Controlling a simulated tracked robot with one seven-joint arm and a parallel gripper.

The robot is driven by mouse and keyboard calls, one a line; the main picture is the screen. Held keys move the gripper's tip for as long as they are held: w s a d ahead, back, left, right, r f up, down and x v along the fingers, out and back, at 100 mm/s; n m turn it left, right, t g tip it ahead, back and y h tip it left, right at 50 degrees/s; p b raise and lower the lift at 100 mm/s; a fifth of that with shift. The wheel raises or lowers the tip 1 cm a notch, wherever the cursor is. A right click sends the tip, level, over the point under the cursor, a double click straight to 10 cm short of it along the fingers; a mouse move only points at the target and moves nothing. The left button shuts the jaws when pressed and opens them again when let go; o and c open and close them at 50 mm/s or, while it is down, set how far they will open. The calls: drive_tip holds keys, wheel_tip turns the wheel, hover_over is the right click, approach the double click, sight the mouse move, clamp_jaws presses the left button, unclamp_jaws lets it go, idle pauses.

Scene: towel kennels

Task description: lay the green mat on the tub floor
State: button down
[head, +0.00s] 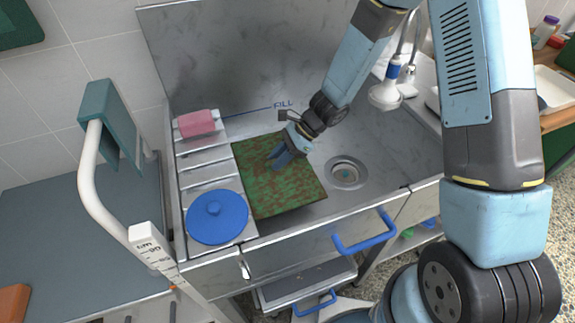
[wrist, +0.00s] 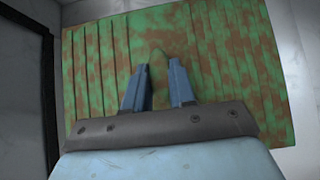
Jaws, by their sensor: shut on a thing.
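My gripper (head: 275,161) is over the mat's upper right part in the head view. In the wrist view the ribbed mat (wrist: 225,45) fills most of the picture. The fingers of my gripper (wrist: 158,72) point at it, with a small raised fold between their tips. My gripper is shut on that fold. Whether the mat's underside touches the tub floor everywhere is hidden.
A slatted rack on the tub's left side holds a pink cloth (head: 196,123) and a blue round lid (head: 217,217). The drain (head: 346,172) is right of the mat. A blue handle (head: 365,236) is on the tub's front.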

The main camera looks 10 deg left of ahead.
drive_tip(key=w+f, duration=0.5)
drive_tip(key=f, duration=0.1)
drive_tip(key=shift+w+d, duration=0.15)
drive_tip(key=shift+w, duration=0.2)
drive_tip(key=shift+w+f, duration=0.1)
drive_tip(key=shift+f, duration=0.1)
wheel_tip(320, 180, down, 3)
drive_tip(key=shift+w+f, duration=0.1)
drive_tip(key=c, duration=0.9)
unclamp_jaws()
drive_tip(key=v, duration=1.2)
